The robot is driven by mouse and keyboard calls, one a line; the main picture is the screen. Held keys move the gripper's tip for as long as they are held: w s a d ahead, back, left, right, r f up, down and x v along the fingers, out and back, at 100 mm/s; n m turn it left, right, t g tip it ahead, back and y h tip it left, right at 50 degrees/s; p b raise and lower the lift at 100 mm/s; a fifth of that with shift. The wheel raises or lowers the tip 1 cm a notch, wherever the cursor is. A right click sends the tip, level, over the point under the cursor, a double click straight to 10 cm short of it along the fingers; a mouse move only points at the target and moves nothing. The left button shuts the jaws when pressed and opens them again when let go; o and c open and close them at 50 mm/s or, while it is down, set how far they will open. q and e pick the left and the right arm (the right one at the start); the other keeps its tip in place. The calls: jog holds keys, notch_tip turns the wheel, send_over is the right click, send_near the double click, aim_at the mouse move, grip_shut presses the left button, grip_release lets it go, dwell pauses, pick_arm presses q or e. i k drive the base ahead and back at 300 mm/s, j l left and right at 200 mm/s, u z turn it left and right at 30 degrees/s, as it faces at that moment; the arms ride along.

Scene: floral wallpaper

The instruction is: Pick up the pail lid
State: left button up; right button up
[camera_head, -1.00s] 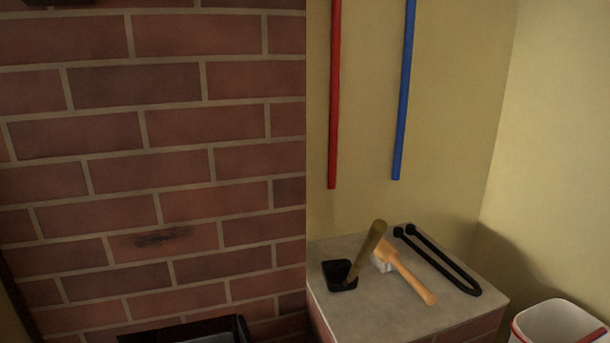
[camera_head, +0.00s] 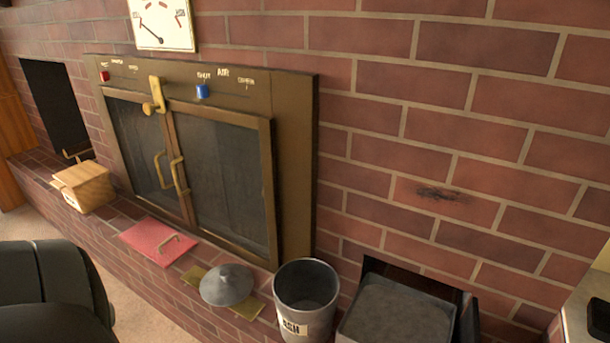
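The grey metal pail (camera_head: 308,317), lettered ASH, stands open just right of the lid. Its inside looks empty. Neither of my grippers is in view.
A dark bin of grey material (camera_head: 397,318) stands right of the pail. The glass-doored fireplace (camera_head: 215,160) rises behind the ledge.

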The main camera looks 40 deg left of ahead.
aim_at(227, 285)
jog(key=k+j+u, duration=0.1)
jog(key=j+u, duration=0.2)
jog(key=u, duration=0.15)
jog(key=j+u, duration=0.3)
jog(key=u, duration=0.15)
